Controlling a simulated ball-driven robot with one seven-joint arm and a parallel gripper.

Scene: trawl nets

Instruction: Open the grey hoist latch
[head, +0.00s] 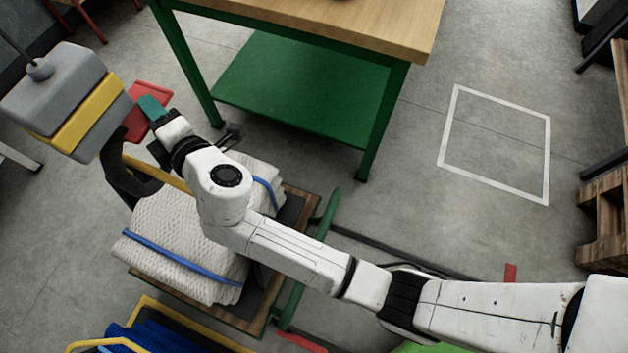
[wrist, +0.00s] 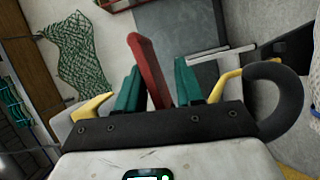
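The grey hoist block (head: 62,85) with a yellow band hangs from a cable at the upper left of the head view. A black hook (head: 122,178) is below it. No grey latch part stands out; a red lever (head: 154,90) sticks out beside the block. My gripper (head: 153,107) is at this lever, with teal fingers. In the wrist view the red lever (wrist: 146,65) stands between the fingers of my gripper (wrist: 158,66), closer to the left finger, with a gap on the right. The lever's lower end is hidden behind my gripper.
A white netted bale (head: 180,235) with blue straps lies on a pallet below my arm. A wooden-topped table with a green shelf (head: 300,95) stands behind. Marked floor (head: 495,145) at right is clear. Green netting (wrist: 75,60) shows in the wrist view.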

